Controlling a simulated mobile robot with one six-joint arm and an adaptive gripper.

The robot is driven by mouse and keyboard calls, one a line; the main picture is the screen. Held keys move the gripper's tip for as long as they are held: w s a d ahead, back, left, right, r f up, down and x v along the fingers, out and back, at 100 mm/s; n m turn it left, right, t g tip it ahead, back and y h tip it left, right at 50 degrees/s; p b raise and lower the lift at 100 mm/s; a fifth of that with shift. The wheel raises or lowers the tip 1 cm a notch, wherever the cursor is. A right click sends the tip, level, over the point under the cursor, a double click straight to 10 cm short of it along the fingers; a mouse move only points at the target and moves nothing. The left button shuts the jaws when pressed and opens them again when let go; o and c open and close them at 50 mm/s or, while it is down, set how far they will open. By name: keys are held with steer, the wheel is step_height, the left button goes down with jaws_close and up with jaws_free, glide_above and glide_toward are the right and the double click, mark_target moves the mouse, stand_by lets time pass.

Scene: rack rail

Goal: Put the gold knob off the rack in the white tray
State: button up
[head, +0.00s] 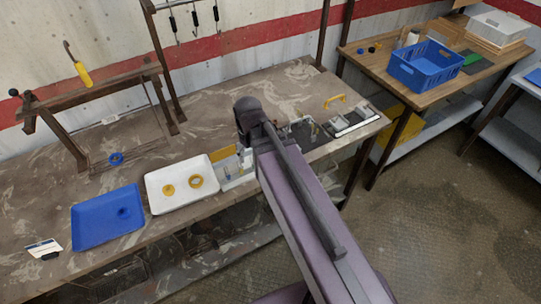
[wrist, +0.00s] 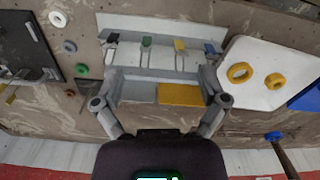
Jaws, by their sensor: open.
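A pale grey rack (wrist: 130,72) lies ahead of my gripper in the wrist view. It holds a row of slim pieces with coloured ends: black, green, yellow (wrist: 180,46) and blue. I cannot tell which is a knob. My gripper (wrist: 160,78) is open and empty over the rack; a yellow panel (wrist: 182,95) shows between its fingers. My arm hides the gripper in the head view. The white tray (head: 160,205) is left of the rack in the head view and right of it in the wrist view (wrist: 245,98). A gold ring (wrist: 238,66) and a smaller gold round piece (wrist: 275,74) lie in the tray.
A blue tray (head: 95,232) stands left of the white one.

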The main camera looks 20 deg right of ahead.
steer(key=s+d+m, duration=0.2)
steer(key=d+m, duration=0.2)
steer(key=d, duration=0.1)
steer(key=shift+s+d+m, duration=0.3)
steer(key=shift+s+m, duration=0.1)
